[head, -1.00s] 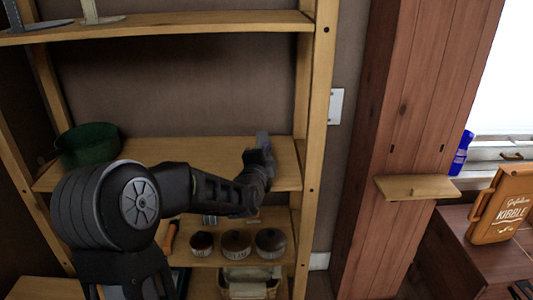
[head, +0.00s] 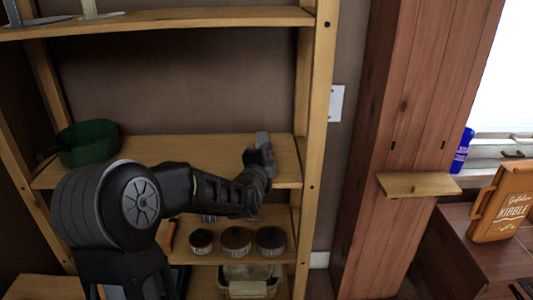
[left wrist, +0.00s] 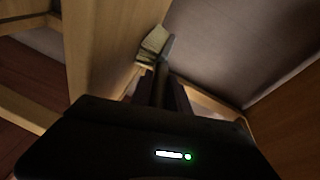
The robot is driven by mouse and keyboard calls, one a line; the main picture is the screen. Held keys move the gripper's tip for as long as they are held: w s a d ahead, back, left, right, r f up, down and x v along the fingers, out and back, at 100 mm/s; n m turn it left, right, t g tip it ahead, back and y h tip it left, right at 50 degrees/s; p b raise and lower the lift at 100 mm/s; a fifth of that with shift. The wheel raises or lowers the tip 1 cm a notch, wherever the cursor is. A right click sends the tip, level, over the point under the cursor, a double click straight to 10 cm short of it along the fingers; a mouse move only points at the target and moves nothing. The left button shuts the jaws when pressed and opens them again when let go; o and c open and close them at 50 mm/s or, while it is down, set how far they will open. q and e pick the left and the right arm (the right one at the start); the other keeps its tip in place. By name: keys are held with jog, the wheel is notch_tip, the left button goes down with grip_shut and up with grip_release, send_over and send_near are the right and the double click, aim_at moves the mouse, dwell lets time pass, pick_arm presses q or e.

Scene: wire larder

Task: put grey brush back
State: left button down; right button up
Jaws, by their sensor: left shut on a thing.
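The grey brush (head: 263,141) stands up from my left gripper (head: 259,160), in front of the right part of the middle wooden shelf. In the left wrist view the brush (left wrist: 154,43) shows a pale bristle block and a grey back, close to the wooden upright. My left gripper (left wrist: 158,86) is shut on its handle, which is mostly hidden by the gripper. I cannot tell whether the brush touches the shelf. My right gripper is not in view.
A dark green bowl (head: 87,143) sits at the left of the middle shelf (head: 190,147). Three round brown-topped things (head: 236,241) stand on the shelf below, above a pale bin (head: 248,281). The rack's right upright (head: 315,130) is close to the gripper. The middle shelf's centre looks clear.

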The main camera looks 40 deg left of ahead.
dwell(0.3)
pick_arm(q)
jog(key=c, duration=1.2)
grip_release()
jog(key=shift+f, duration=0.1)
jog(key=shift+o, duration=0.2)
jog(key=shift+s, duration=0.1)
jog(key=v, duration=0.7)
jog(key=shift+s+p, duration=0.3)
jog(key=shift+p, duration=0.05)
jog(key=shift+d, duration=0.15)
